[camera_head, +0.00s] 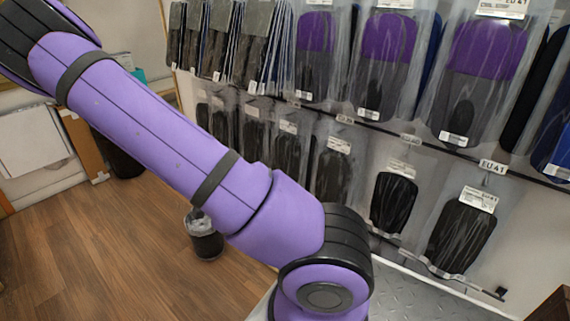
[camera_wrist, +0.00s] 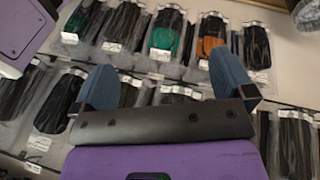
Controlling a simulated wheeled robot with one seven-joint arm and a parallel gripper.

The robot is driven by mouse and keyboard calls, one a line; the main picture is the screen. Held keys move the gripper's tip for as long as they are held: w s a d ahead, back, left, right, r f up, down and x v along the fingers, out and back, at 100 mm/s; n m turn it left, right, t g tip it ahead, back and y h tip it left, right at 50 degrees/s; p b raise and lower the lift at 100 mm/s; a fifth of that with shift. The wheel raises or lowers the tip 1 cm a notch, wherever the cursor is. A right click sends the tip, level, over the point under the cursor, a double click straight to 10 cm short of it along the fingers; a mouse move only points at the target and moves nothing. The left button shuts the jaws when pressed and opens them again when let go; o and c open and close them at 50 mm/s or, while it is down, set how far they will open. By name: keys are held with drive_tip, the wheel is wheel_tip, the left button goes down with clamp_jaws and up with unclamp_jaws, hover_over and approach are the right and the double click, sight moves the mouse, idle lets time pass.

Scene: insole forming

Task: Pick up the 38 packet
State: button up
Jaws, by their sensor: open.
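Clear packets of insoles hang in rows on a wall rack. In the head view the rail tag at the right reads EU 41, with a black insole packet (camera_head: 462,235) below it. The tag to its left seems to read EU 40, above another black packet (camera_head: 393,200). Tags farther left are too small to read, so I cannot tell which packet is the 38. In the wrist view my gripper (camera_wrist: 165,88) has its two blue fingers wide apart, with nothing held. It faces the hanging packets, with dark packets (camera_wrist: 60,95) behind and beside the fingers. My gripper is not visible in the head view.
Purple and grey insole packets (camera_head: 387,50) hang on the upper row. Green (camera_wrist: 165,35) and orange (camera_wrist: 212,40) insoles show in the wrist view. A dark bin (camera_head: 205,240) stands on the wooden floor (camera_head: 110,250), which is otherwise open at the left.

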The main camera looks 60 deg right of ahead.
drive_tip(key=s+d+f+m+h, duration=0.1)
drive_tip(key=d+f+m+h, duration=0.15)
drive_tip(key=d, duration=0.35)
drive_tip(key=t+h, duration=0.1)
drive_tip(key=h, duration=1.1)
approach(284, 149)
drive_tip(key=shift+y, duration=0.25)
drive_tip(key=shift+s+d+f, duration=0.1)
drive_tip(key=shift+d+f, duration=0.1)
drive_tip(key=shift+d, duration=1.3)
drive_tip(key=shift+s+d+f, duration=0.1)
drive_tip(key=shift+d+f, duration=0.05)
drive_tip(key=shift+d, duration=1.35)
drive_tip(key=shift+s+d+f, duration=0.1)
drive_tip(key=shift+d+f, duration=0.1)
drive_tip(key=shift+d, duration=1.3)
drive_tip(key=c, duration=0.9)
